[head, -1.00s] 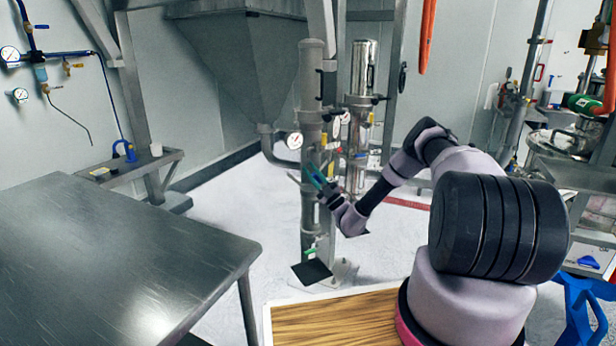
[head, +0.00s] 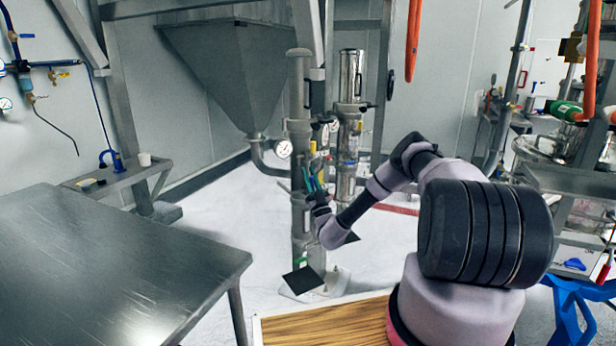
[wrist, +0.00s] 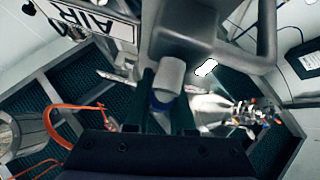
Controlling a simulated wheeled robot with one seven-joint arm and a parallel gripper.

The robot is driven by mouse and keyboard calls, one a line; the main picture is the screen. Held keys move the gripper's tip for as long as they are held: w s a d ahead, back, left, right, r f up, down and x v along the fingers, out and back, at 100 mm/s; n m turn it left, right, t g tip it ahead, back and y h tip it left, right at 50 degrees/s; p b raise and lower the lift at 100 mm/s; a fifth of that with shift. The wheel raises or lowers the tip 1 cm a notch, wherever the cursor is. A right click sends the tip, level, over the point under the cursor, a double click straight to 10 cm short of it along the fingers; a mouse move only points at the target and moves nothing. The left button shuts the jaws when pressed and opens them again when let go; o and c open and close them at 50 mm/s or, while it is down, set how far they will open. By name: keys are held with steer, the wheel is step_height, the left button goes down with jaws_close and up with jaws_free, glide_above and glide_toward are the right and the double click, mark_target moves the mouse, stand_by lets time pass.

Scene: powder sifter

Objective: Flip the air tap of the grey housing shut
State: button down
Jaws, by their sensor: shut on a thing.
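The grey housing (head: 300,105) is the matte upright column left of a shinier one in the head view. My gripper (head: 311,180) is at the column's middle height, fingers pointing up, against its front right side. In the wrist view my gripper's dark fingers (wrist: 168,105) stand on either side of a pale grey cylindrical piece with a blue band (wrist: 163,84), which appears to be the air tap. The gripper is shut on it. An AIR label (wrist: 97,24) is at the upper left there. The tap's lever angle cannot be made out.
A shiny steel column (head: 348,120) stands close on the right. A pressure gauge (head: 283,149) sits just left of the grey housing. A steel table (head: 110,265) fills the lower left. A grey hopper (head: 230,75) is behind. Pale floor is clear between table and columns.

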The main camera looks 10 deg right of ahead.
steer(key=shift+f, duration=0.1)
steer(key=c, duration=0.8)
jaws_free()
steer(key=shift+o, duration=0.2)
steer(key=v, duration=1)
steer(key=shift+s+f, duration=0.25)
steer(key=shift+f, duration=0.05)
steer(key=shift+d, duration=0.1)
